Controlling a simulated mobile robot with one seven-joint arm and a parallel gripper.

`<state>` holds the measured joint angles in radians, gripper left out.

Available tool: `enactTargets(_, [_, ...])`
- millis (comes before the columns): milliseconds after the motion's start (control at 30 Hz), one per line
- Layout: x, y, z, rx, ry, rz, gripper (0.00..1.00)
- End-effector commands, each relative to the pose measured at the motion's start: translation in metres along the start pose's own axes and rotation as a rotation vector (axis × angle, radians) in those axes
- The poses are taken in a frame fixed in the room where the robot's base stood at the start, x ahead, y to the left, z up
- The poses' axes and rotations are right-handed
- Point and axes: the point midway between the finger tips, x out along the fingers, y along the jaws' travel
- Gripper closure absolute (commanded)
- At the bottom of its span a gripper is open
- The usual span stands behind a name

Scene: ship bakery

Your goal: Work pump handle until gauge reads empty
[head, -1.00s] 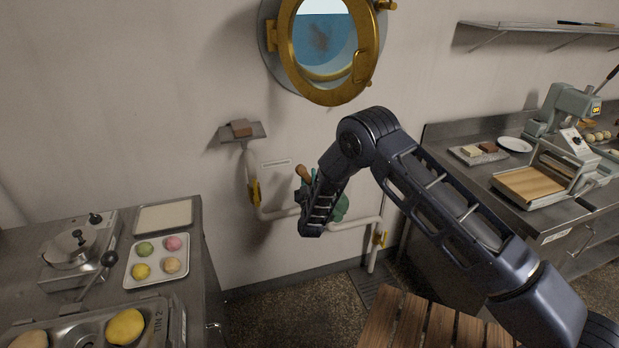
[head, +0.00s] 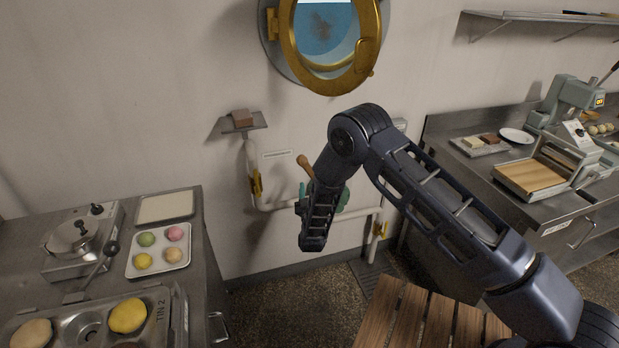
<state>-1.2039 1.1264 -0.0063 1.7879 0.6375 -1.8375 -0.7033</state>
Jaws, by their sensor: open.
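The wooden pump handle (head: 305,166) sticks up and leans left at the wall, just left of my forearm. The green pump body (head: 343,199) shows partly behind my arm, beside white pipework. My gripper (head: 299,207) is mostly hidden behind my wrist; only a small dark part shows at its left edge, below the handle. It appears open, with nothing seen held in it. I cannot tell whether it touches the handle. I cannot make out a gauge or its reading.
A brass porthole (head: 333,45) and a small wall shelf (head: 228,126) are above the pipes (head: 352,222). A steel counter with tins and dough is at left; another (head: 533,211) is at right. A wooden slatted surface (head: 420,318) is in front.

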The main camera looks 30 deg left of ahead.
Motion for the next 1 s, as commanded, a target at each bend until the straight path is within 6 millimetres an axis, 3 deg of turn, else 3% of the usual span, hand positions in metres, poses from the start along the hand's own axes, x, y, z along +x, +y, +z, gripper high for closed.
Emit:
enactTargets(267, [-0.023, 0.0, 0.0, 0.0, 0.0, 0.0, 0.5])
enactTargets(1000, [-0.024, 0.0, 0.0, 0.001, 0.0, 0.001, 0.5])
